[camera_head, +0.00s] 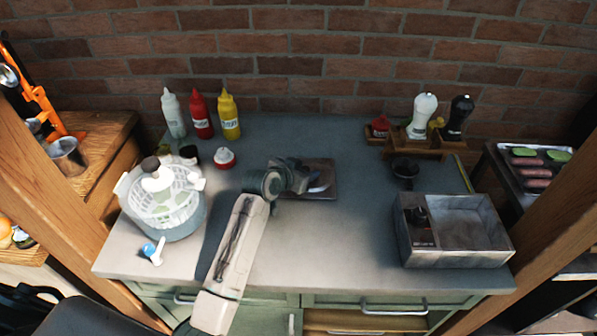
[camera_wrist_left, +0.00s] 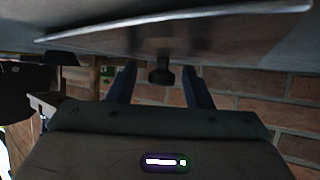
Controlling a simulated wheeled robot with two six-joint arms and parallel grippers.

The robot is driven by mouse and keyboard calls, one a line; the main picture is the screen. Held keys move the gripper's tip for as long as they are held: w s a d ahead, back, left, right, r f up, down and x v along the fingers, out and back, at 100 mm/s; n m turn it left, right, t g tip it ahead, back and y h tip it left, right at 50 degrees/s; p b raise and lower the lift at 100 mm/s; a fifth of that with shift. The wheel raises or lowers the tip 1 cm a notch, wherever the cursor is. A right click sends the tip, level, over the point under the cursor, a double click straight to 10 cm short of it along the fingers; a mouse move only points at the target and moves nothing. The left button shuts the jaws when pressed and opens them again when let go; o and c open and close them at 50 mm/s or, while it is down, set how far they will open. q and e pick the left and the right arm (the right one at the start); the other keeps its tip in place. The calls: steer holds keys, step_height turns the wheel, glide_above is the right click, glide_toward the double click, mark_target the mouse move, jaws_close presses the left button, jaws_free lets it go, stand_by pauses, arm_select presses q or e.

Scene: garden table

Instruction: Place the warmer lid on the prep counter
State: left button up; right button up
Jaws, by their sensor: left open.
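The warmer lid (camera_head: 325,191) is a flat grey metal plate on the middle of the prep counter (camera_head: 340,245), looking flat on its surface. My left gripper (camera_head: 305,180) is over it and hides part of it. In the left wrist view the lid (camera_wrist_left: 220,28) spans the top of the picture, and its dark knob (camera_wrist_left: 160,72) shows between the two open fingers of my left gripper (camera_wrist_left: 160,80). I see gaps on both sides of the knob. My right gripper is not in view.
An open metal warmer box (camera_head: 470,262) stands at the right. A dark pan-like item (camera_head: 405,167) lies behind it. A salad spinner (camera_head: 165,205) and sauce bottles (camera_head: 202,115) are at the left. A wooden rack (camera_head: 415,145) stands at the back. The front middle is clear beside my arm.

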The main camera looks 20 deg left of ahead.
arm_select(q)
steer(key=b+v, duration=0.2)
steer(key=v, duration=0.9)
steer(key=shift+s+r, duration=0.2)
steer(key=shift+s, duration=0.25)
